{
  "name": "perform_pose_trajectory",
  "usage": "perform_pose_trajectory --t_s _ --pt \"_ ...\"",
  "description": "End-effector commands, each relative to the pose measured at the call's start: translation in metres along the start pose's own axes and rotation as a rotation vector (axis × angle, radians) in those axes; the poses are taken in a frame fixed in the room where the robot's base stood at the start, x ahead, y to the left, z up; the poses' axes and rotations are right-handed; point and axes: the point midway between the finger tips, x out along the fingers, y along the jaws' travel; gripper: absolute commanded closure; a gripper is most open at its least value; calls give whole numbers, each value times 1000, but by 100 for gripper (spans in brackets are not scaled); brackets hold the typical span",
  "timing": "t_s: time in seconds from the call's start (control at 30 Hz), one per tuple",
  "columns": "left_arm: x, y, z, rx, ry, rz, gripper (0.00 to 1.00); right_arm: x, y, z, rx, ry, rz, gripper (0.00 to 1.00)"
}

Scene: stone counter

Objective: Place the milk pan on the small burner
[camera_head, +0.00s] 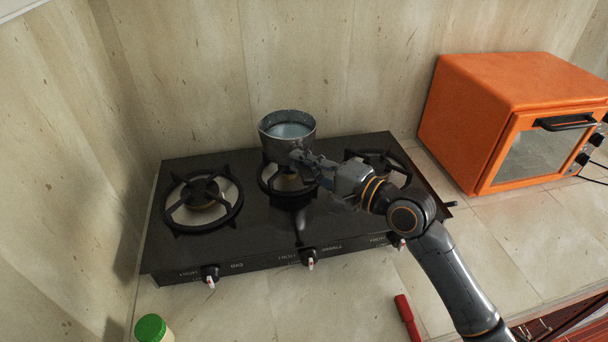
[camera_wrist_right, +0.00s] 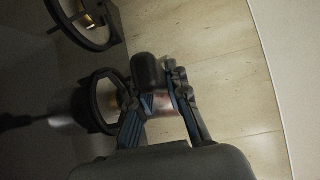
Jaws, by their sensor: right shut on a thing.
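The grey metal milk pan (camera_head: 276,149) is upright at the middle burner (camera_head: 289,201), with pale contents visible inside. It overlaps the burner's back part; a gap beneath it cannot be judged. My right gripper (camera_head: 306,164) is shut on the pan's handle, coming from the right. In the right wrist view, my gripper's fingers (camera_wrist_right: 165,100) are around a dark and reddish piece, and the pan body is not clear. The middle knob (camera_head: 307,257) has a label that seems to read small. My left gripper is out of view.
The black stove (camera_head: 245,255) also has a left burner (camera_head: 203,202) and a right burner (camera_head: 380,160), both empty. An orange oven (camera_head: 470,120) stands at the right. A green-capped container (camera_head: 151,328) and a red object (camera_head: 407,316) are in front. Walls stand behind and left.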

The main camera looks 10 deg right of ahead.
Motion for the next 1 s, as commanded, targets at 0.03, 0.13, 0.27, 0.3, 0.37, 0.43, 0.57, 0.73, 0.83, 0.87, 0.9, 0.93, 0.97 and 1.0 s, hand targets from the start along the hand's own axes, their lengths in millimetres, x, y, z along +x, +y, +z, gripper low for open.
perform_pose_trajectory --t_s 0.03,0.13,0.27,0.3,0.37,0.43,0.57,0.73,0.83,0.87,0.9,0.93,0.97,1.0 --pt "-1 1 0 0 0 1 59 4 3 -1 -3 2 -5 100" --pt "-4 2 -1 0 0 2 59 3 18 -2 -1 2 -3 100" --pt "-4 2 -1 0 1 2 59 4 28 -3 -4 3 -7 100" --pt "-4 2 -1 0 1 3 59 4 29 -3 -5 3 -7 100" --pt "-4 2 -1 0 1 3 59 4 29 -3 -5 3 -8 100" --pt "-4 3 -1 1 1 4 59 4 29 -3 -5 2 -8 100" --pt "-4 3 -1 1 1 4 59 4 34 -2 1 1 3 78" --pt "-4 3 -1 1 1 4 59 4 34 -2 1 1 2 62" --pt "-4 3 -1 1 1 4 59 4 33 -2 1 1 2 62" --pt "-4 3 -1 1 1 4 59 4 33 -2 1 1 2 62" --pt "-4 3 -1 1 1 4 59 4 33 -2 1 1 2 62" --pt "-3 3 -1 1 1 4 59 4 34 -2 1 1 2 62" --pt "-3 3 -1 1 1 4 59 3 34 -2 1 1 2 62" --pt "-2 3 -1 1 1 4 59 1 34 -2 1 1 3 62"
